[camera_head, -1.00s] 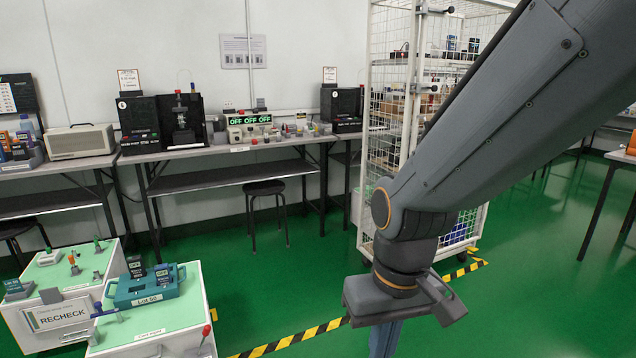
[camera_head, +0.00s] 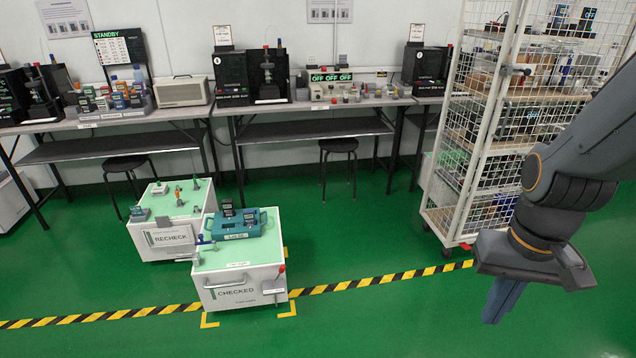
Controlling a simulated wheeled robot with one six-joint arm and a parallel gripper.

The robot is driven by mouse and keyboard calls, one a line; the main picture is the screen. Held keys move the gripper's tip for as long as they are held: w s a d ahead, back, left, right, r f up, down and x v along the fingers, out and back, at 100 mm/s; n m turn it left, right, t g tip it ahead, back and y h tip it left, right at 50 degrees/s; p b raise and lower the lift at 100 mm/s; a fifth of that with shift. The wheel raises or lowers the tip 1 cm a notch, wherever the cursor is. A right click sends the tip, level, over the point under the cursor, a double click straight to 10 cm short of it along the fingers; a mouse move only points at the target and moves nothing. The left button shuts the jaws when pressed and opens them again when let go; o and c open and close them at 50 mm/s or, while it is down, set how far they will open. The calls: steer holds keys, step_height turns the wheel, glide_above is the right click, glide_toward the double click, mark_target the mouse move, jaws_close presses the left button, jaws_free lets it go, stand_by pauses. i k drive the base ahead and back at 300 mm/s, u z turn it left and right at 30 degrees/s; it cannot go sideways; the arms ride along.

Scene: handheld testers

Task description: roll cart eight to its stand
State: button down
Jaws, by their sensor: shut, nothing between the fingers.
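The front white cart (camera_head: 240,276) has a pale green top and a plate reading CHECKED; a small label on its top edge, too small to read surely now, looked like "Cart Eight" earlier. It carries a teal case (camera_head: 245,226) with dark handheld testers (camera_head: 228,208). Yellow corner marks (camera_head: 209,320) on the floor show around its base, at the front corners and back right; the back left is hidden. My gripper (camera_head: 500,303) points down at the right, shut and empty, well apart from the cart.
A second white cart (camera_head: 166,241), marked RECHECK, stands close behind left. A tall wire cage trolley (camera_head: 468,168) stands behind my arm. Benches (camera_head: 310,107) with equipment and stools (camera_head: 338,146) line the wall. Striped tape (camera_head: 370,283) crosses the green floor, which is clear in front.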

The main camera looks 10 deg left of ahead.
mark_target(242, 272)
steer(key=u, duration=1.5)
steer(key=k, duration=1.3)
steer(key=z, duration=0.75)
steer(key=i, duration=1.75)
steer(key=u, duration=0.75)
